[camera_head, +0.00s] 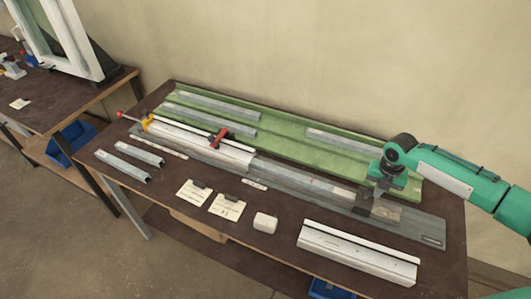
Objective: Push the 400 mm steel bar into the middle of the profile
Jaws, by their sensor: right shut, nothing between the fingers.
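A long white profile (205,146) lies at the left of a grey rail on the bench, with a yellow clamp (149,122) at its left end and a red clamp (219,139) farther right. A grey steel bar (310,183) appears to lie along the rail to the right of the profile; its length and whether its end is inside the profile cannot be told. My right gripper (368,208) is shut and empty, pointing down over the right part of the rail. Whether it touches the bar is unclear. My left gripper is out of view.
A green tray (275,142) with several grey bars lies behind the rail. In front are two short grey channels (123,165), paper cards (228,206), a white block (264,222) and another white profile (358,251). A second bench (60,100) stands at left.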

